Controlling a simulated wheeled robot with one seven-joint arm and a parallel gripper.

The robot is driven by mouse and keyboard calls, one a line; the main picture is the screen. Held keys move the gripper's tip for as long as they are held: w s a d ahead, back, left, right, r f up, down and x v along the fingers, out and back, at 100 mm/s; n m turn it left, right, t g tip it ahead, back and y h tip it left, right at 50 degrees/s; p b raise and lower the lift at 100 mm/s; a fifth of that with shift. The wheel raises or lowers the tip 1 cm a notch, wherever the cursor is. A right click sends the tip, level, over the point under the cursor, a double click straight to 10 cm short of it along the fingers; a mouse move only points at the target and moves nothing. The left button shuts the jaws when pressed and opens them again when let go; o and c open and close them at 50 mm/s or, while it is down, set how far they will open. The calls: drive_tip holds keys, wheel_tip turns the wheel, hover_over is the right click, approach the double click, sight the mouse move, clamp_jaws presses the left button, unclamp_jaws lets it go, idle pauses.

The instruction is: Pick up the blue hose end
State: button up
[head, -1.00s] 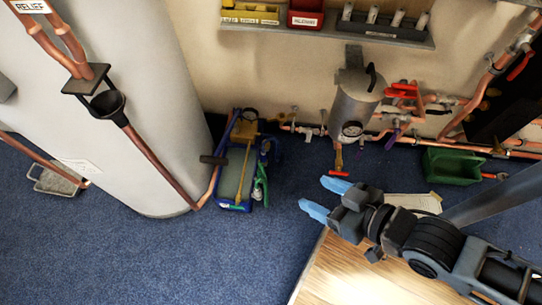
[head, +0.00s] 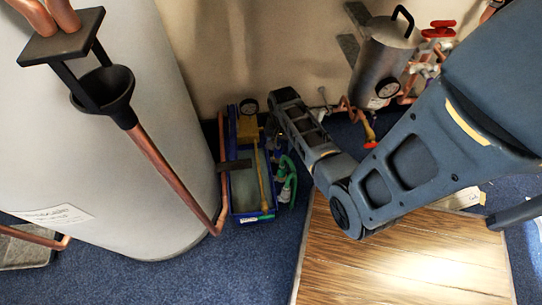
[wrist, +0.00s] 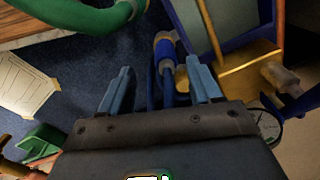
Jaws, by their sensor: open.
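The blue hose end (wrist: 165,48), with grey collars, shows in the wrist view just beyond and between my fingertips, nearer the right finger. Blue hose runs from it back toward the palm. My gripper (wrist: 158,75) is open, with its two blue fingers apart on either side of the hose. I cannot tell whether either finger touches it. In the head view my arm hides the gripper, and I cannot make out the blue hose end there.
A blue-framed tray (head: 245,190) stands beside the large grey tank (head: 125,120). A brass block (wrist: 232,75) sits close to the right finger. A green hose (wrist: 85,18) crosses the wrist view's top left. A wooden platform (head: 400,255) lies in front.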

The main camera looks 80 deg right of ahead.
sight(278, 151)
drive_tip(key=shift+d+f, duration=0.2)
drive_tip(key=shift+d, duration=0.2)
drive_tip(key=shift+d+f, duration=0.1)
drive_tip(key=shift+f, duration=0.15)
drive_tip(key=f+b, duration=0.1)
drive_tip(key=f, duration=0.1)
drive_tip(key=f+b, duration=0.3)
drive_tip(key=f, duration=0.2)
drive_tip(key=shift+w+f, duration=0.1)
drive_tip(key=shift+w, duration=0.3)
drive_tip(key=c, duration=1.1)
